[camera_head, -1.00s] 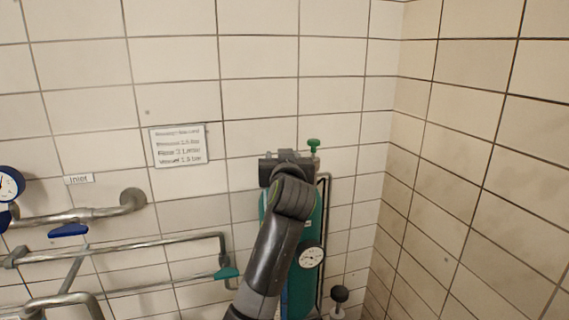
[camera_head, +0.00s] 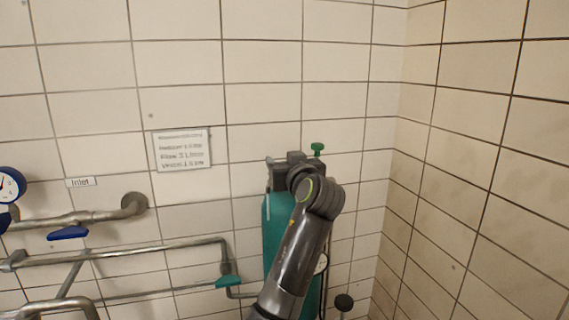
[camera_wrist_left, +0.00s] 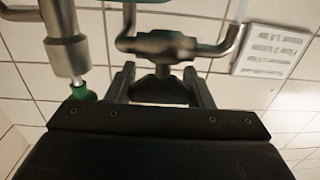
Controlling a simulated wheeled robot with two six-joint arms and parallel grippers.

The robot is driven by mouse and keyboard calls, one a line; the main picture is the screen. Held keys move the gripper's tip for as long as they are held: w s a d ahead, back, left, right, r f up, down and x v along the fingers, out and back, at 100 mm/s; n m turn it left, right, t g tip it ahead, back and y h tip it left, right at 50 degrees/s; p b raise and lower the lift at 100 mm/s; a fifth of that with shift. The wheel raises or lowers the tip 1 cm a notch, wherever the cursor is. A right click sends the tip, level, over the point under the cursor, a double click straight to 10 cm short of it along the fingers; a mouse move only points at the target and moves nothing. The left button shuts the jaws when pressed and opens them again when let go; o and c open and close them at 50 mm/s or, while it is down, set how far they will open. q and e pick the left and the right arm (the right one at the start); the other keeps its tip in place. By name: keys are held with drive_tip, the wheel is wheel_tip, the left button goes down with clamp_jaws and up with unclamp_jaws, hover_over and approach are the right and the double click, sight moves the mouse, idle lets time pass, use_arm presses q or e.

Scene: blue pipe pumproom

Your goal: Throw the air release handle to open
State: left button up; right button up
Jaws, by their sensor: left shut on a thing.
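My left gripper (camera_head: 285,172) is at the top of the green vessel (camera_head: 276,230) in the head view. In the left wrist view its two fingers (camera_wrist_left: 160,74) stand either side of a dark handle (camera_wrist_left: 160,89), shut on it. My wrist hides this valve in the head view, so the handle's exact angle is hard to tell. My right gripper is in neither view.
A green knob (camera_head: 318,148) stands just right of the gripper. A white sign (camera_head: 182,149) hangs on the tiled wall to the left. Grey pipes with a blue lever (camera_head: 68,233) and a green lever (camera_head: 229,282) run at lower left.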

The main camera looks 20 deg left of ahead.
use_arm(q)
drive_tip(key=o, duration=0.7)
drive_tip(key=shift+b+v, duration=7.05)
drive_tip(key=shift+v, duration=1.65)
